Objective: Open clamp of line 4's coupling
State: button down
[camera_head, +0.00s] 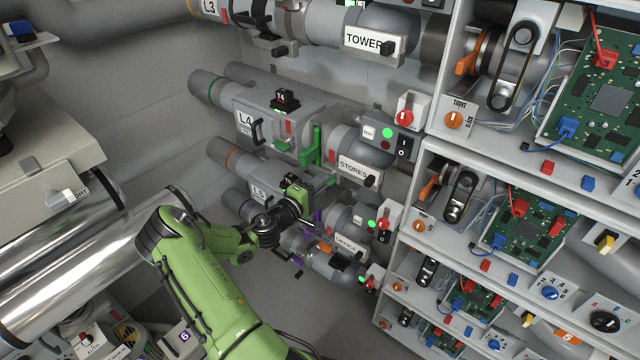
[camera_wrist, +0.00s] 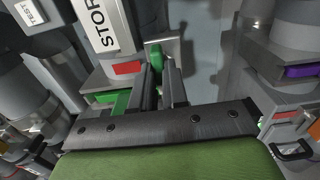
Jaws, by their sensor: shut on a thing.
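Line 4's housing, with its L4 plate (camera_head: 245,121), is in the middle of the head view. Its coupling has a green flange (camera_head: 312,148) beside the STORES pipe. In the wrist view, a green clamp handle (camera_wrist: 154,52) stands between the two dark fingers of my gripper (camera_wrist: 160,75), near the STORES label (camera_wrist: 95,24). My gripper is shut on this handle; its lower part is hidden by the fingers. In the head view my gripper (camera_head: 303,190) is below the L4 coupling, and its fingertips are hard to make out. I cannot tell the clamp's exact angle.
Line L5 (camera_head: 258,192) runs just below, close to my arm. A red-knobbed switch box (camera_head: 405,116) and the STORES pipe (camera_head: 360,150) are to the right. Shelves with circuit boards (camera_head: 520,230) fill the right side. Large shiny pipes (camera_head: 90,265) lie at left.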

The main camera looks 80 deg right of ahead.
jog(key=shift+n, duration=0.4)
jog(key=n+p, duration=0.8)
jog(key=n, duration=0.8)
jog(key=shift+f+n, duration=0.1)
jog(key=shift+n, duration=0.3)
jog(key=shift+n+p, duration=0.3)
jog(key=c, duration=1.1)
grip_release()
jog(key=shift+c, duration=0.2)
jog(key=shift+a, duration=0.1)
jog(key=v, duration=1.5)
jog(key=shift+w+a, duration=0.25)
